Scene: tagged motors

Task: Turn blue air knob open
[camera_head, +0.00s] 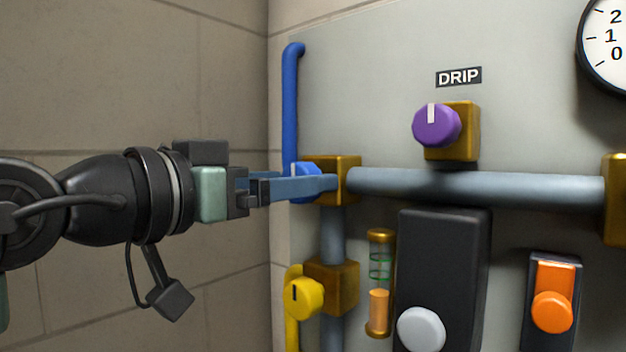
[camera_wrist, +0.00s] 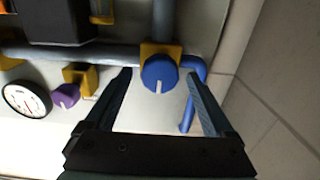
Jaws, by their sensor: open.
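The blue air knob (camera_wrist: 159,74) is a round blue dial with a white mark, on a brass block at the junction of grey pipes. In the wrist view its white mark points toward my gripper's palm. My gripper (camera_wrist: 160,88) is open, with one finger on each side of the knob and visible space between them and it. In the head view my gripper (camera_head: 325,184) reaches in from the left, and its fingers hide much of the blue knob (camera_head: 303,168). I cannot tell whether a finger touches it.
A blue pipe (camera_head: 291,100) rises beside the knob. Below is a yellow knob (camera_head: 303,291). To the right are a purple DRIP knob (camera_head: 437,126), a horizontal grey pipe (camera_head: 480,188), an orange knob (camera_head: 552,312) and a gauge (camera_head: 606,45). A brick wall (camera_head: 110,80) is at left.

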